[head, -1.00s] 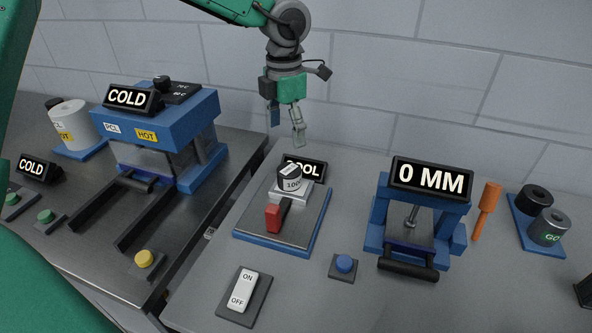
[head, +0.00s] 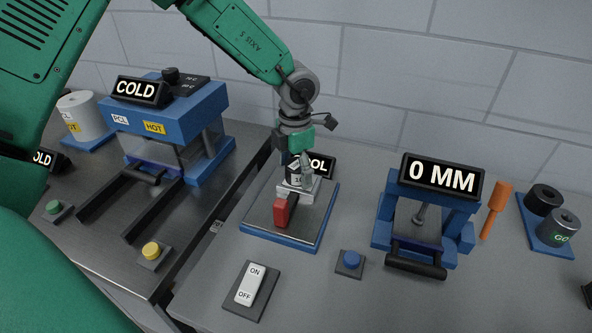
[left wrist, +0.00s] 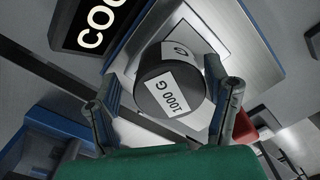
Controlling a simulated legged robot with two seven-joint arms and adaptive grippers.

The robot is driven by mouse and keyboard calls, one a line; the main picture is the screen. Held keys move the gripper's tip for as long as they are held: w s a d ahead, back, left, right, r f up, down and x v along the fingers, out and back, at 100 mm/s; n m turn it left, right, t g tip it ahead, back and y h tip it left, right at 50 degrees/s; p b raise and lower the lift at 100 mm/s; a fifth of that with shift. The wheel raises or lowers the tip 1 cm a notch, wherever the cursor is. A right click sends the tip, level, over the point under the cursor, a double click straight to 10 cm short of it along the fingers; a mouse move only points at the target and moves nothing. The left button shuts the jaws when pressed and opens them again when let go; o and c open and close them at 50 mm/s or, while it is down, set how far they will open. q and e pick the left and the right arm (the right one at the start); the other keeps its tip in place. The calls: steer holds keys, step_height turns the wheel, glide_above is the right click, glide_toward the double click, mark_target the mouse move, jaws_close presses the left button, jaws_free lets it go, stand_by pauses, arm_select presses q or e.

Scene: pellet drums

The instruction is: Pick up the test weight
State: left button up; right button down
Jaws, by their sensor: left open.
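The test weight (left wrist: 172,88) is a dark cylinder with a white label reading 1000 G. It sits on a silver block on the blue-edged plate (head: 262,222) in the middle of the head view. In the head view the weight (head: 294,176) is partly hidden by my left gripper (head: 297,174). My left gripper is open, pointing down over the weight. In the left wrist view its two fingers (left wrist: 163,98) stand on either side of the weight, with gaps visible. My right gripper is not in view.
A COOL sign (head: 321,166) stands close behind. A blue press with a 0 MM display (head: 441,175) is to the right, and a blue COLD machine (head: 190,110) to the left. An ON/OFF switch (head: 250,285) lies in front.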

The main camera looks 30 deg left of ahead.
arm_select(q)
steer(key=shift+d+r, duration=0.15)
steer(key=shift+d, duration=0.3)
jaws_close()
steer(key=shift+d+r, duration=0.15)
steer(key=shift+d, duration=0.05)
